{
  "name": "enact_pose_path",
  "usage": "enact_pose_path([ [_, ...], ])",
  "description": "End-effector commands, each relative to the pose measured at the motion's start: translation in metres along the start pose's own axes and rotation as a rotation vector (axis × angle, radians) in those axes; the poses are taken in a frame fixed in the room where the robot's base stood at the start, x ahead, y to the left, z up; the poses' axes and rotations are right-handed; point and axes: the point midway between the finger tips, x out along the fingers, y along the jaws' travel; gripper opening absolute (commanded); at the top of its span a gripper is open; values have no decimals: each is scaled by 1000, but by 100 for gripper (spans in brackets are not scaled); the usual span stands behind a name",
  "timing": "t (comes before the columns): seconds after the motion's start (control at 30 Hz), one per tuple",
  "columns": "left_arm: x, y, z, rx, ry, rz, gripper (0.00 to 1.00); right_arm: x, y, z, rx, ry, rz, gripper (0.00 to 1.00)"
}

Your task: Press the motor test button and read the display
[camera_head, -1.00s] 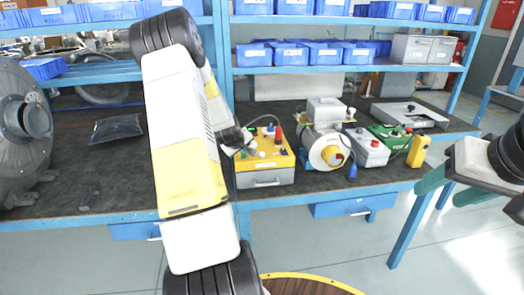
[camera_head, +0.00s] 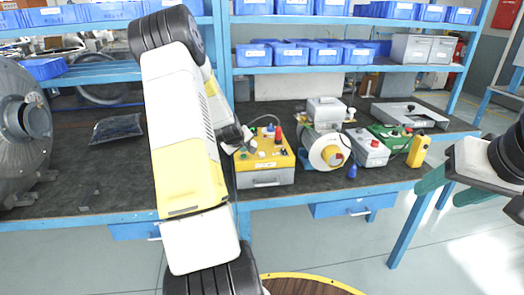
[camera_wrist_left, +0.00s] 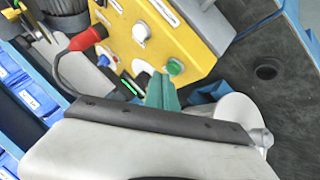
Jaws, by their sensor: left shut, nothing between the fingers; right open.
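The yellow-topped test box (camera_head: 272,160) stands on the bench right of my left arm in the head view. The left wrist view shows its yellow panel (camera_wrist_left: 192,45) close up, with a green button (camera_wrist_left: 175,67), a white knob (camera_wrist_left: 141,32) and a red plug (camera_wrist_left: 88,38). My left gripper (camera_wrist_left: 163,88) is shut and empty, its teal fingertips very close to the green button; contact cannot be told. A green-lit strip (camera_wrist_left: 132,87) shows beside the fingers; no reading is legible. My right gripper (camera_head: 447,190) is open and empty, right of the bench front.
A round white-and-yellow device (camera_head: 324,152), a grey box with a red button (camera_head: 367,152) and a yellow handheld device (camera_head: 418,151) stand right of the test box. A large grey blower (camera_head: 22,125) is at left. Blue bins (camera_head: 290,54) line the shelf behind.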

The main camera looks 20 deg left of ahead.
Motion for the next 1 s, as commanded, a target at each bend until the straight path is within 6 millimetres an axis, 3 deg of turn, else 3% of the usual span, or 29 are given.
enact_pose_path([
  [0.43,-5,4,-5,0,3,1,0,0,0,0,0,0,0,55],
  [1.0,-38,27,-28,0,2,1,0,0,0,0,0,0,0,55],
])
